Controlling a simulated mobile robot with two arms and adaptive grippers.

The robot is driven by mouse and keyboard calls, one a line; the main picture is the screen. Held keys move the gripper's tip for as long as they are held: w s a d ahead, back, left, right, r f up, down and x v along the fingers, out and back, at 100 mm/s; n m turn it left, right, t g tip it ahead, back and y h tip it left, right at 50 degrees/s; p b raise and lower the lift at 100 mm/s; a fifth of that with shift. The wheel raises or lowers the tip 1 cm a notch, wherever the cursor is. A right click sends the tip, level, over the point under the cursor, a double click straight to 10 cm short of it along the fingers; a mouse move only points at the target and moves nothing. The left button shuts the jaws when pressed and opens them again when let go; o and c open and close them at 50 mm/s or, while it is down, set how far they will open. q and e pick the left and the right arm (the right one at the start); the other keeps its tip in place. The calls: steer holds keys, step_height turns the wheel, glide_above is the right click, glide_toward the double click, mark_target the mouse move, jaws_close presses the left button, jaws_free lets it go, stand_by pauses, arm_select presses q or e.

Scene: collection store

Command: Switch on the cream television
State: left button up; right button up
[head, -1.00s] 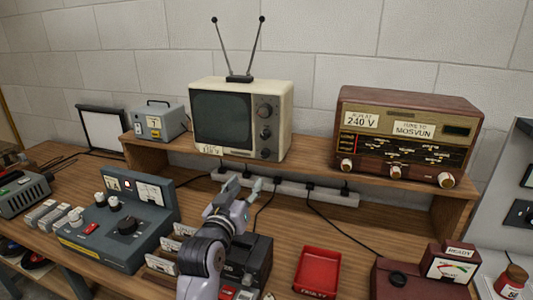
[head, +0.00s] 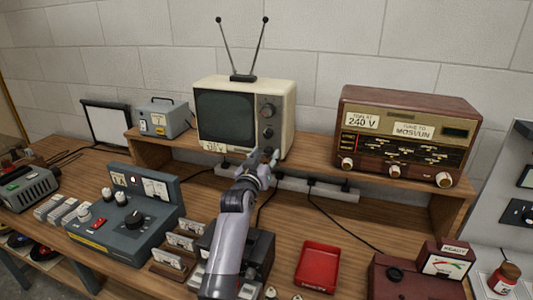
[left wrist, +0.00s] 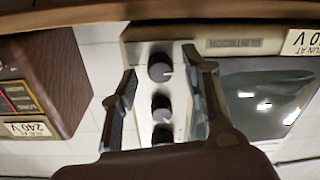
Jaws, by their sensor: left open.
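The cream television (head: 288,115) stands on the raised wooden shelf, its screen (head: 224,116) dark apart from reflections in the left wrist view. A control panel with a column of dark knobs (head: 267,111) is on the right of its front. My left gripper (head: 264,156) is in front of the panel's lower part and hides the lowest knob in the head view. In the left wrist view the picture is turned over; the television's knobs (left wrist: 160,69) show between the open, empty fingers (left wrist: 160,62). I cannot tell whether a finger touches the set. My right gripper is out of view.
A wooden radio (head: 405,135) stands right of the television, and a small grey box (head: 160,118) left. A power strip (head: 310,190) lies below the shelf. A grey control console (head: 125,215) and red tray (head: 318,267) are on the bench.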

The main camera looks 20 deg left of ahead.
arm_select(q)
steer(key=shift+w, duration=0.6)
jaws_close()
